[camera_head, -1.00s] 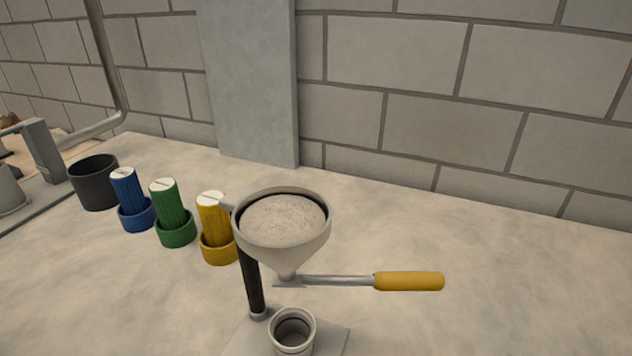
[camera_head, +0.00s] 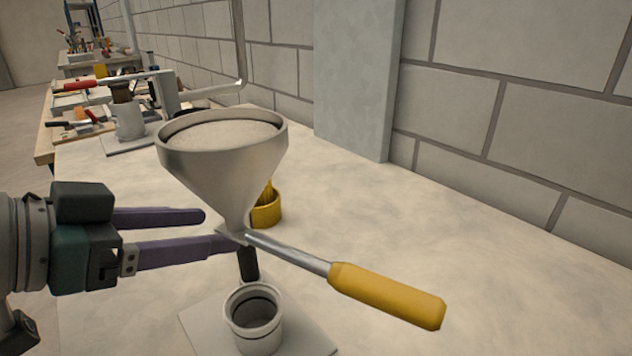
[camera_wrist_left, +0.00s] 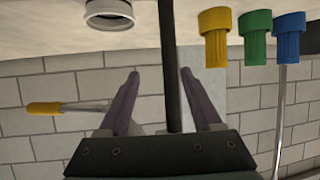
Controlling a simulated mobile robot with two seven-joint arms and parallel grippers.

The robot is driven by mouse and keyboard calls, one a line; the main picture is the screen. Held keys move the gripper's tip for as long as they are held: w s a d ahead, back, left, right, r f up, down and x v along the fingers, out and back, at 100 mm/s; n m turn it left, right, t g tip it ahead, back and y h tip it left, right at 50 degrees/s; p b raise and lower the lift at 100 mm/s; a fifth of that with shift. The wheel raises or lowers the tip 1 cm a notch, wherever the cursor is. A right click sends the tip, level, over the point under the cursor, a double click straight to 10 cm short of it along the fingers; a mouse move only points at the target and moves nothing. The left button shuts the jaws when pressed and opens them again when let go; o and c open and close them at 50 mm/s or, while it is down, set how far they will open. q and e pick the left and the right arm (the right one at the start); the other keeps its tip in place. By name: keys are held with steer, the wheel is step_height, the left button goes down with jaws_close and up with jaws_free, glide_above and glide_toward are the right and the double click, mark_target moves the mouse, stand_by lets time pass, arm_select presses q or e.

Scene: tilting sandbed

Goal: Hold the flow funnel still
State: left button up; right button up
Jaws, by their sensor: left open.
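The grey metal flow funnel (camera_head: 222,165), filled with sand, stands over a small grey cup (camera_head: 253,318). A metal rod with a yellow handle (camera_head: 387,295) sticks out to the right at its spout; the handle also shows in the left wrist view (camera_wrist_left: 44,108). My left gripper (camera_head: 218,231) is open, its purple fingers reaching in from the left just below the cone, near the spout. In the left wrist view the dark post (camera_wrist_left: 170,60) appears between the spread fingers (camera_wrist_left: 159,74); contact cannot be told. My right gripper is not in view.
A yellow cylinder in a ring holder (camera_head: 266,208) stands behind the funnel, partly hidden. The bench right of the funnel is clear up to the block wall (camera_head: 475,85).

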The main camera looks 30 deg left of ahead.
arm_select(q)
steer(key=w+f+t, duration=0.1)
steer(key=w+f, duration=0.2)
steer(key=w, duration=0.6)
steer(key=shift+w+d+f, duration=0.2)
steer(key=shift+w+d, duration=0.05)
steer(key=shift+c, duration=0.3)
jaws_close()
stand_by(0.9)
